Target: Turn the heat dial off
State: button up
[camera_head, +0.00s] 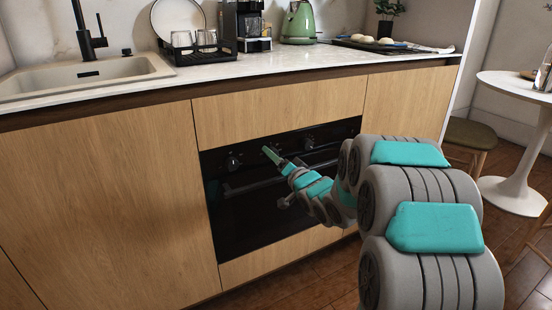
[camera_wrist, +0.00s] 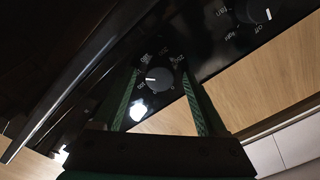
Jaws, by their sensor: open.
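The heat dial (camera_wrist: 160,80) is a round black knob ringed by white numbers on the black oven panel. In the wrist view its white pointer mark lies on the left part of its face, towards the numbers there. My gripper (camera_wrist: 159,76) is open, with one green finger on each side of the dial. I cannot tell whether either finger touches it. In the head view my gripper (camera_head: 272,155) is at the oven's control panel, in front of the dial, which it partly covers.
A second dial (camera_wrist: 257,10), marked with fan, light and off, is at the upper right of the wrist view. In the head view other knobs sit at the left (camera_head: 232,162) and right (camera_head: 308,142). The oven handle (camera_head: 250,185) runs below. The countertop (camera_head: 290,62) is above.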

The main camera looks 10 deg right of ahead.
jog(key=shift+c, duration=0.3)
grip_shut()
dwell(0.5)
jog(key=n+b, duration=1.3)
jog(key=n, duration=1.3)
jog(key=shift+d+n, duration=0.15)
jog(key=shift+n, duration=0.25)
